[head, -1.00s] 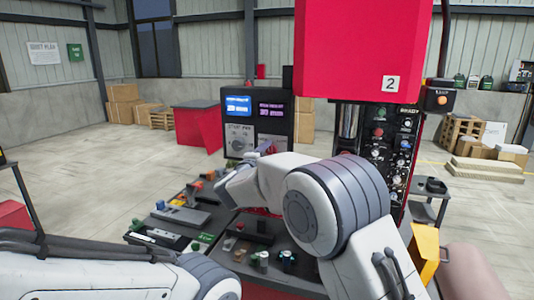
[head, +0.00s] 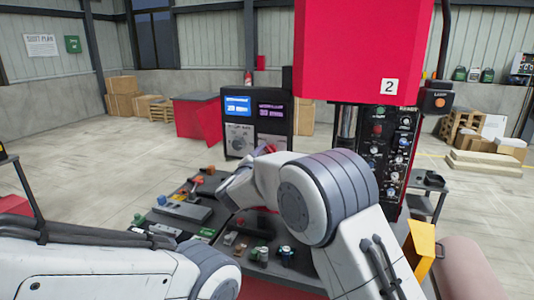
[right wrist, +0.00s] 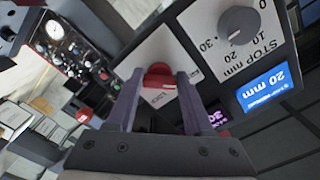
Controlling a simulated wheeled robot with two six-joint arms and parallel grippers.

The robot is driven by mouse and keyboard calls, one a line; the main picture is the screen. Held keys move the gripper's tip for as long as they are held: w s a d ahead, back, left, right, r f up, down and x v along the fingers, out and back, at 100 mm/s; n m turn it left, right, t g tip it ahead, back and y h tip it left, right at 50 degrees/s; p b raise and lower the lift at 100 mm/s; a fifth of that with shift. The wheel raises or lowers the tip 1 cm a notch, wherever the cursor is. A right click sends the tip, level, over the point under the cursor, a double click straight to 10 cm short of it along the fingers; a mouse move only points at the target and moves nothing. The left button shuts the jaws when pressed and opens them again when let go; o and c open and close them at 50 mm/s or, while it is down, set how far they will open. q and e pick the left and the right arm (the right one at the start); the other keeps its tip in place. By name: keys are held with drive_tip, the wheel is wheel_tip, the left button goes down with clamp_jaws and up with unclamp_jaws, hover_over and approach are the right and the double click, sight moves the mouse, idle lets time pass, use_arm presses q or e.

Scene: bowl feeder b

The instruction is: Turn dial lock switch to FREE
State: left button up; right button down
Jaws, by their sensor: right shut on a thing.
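The red dial lock switch (right wrist: 158,75) sits on a pale plate of the dark control panel (right wrist: 285,60), upside down in the right wrist view. My right gripper (right wrist: 158,84) has its two purple-grey fingers on either side of the switch and is shut on it. The lettering by the switch is too small to read. In the head view the right gripper (head: 266,150) is at the panel's lower right, mostly behind my own arm, and the switch is hidden there. My left arm comes in at the lower left; its gripper is out of view.
A grey STOP mm dial (right wrist: 238,25) and a lit blue display (right wrist: 265,87) are beside the switch on the panel. A bench (head: 175,212) with several small parts lies below. A large red press (head: 360,50) stands close on the right.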

drive_tip(key=shift+f, duration=0.15)
idle(0.3)
drive_tip(key=shift+c, duration=1.4)
unclamp_jaws()
drive_tip(key=b+v, duration=0.4)
drive_tip(key=v, duration=0.6)
drive_tip(key=shift+s+b, duration=0.25)
drive_tip(key=shift+b, duration=0.1)
